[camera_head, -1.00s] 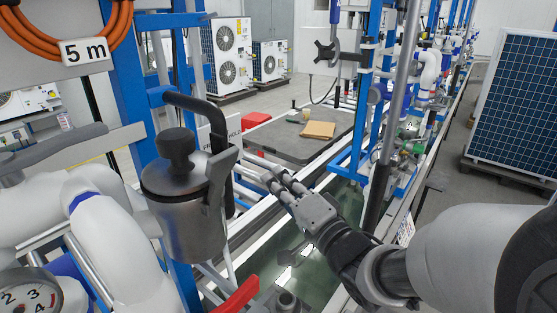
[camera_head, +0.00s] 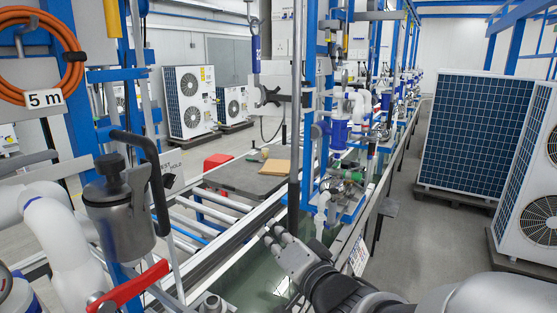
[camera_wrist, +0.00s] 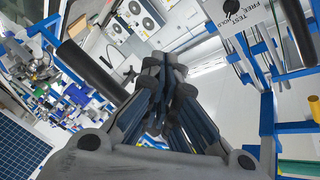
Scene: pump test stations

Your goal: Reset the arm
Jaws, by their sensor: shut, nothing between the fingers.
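My gripper (camera_head: 274,238) is in the lower middle of the head view, reaching up and left over the dark green glossy surface. Its fingers are together and hold nothing. In the wrist view the closed fingers (camera_wrist: 168,85) fill the middle of the picture. My arm comes in from the lower right of the head view. The fingers are apart from the grey metal pot (camera_head: 120,220) with a black handle, which stands to the left.
A red lever (camera_head: 128,286) sits below the pot. A dark table (camera_head: 245,180) holding a tan block (camera_head: 274,167) stands behind my gripper. A grey vertical pole (camera_head: 297,120) rises just beyond it.

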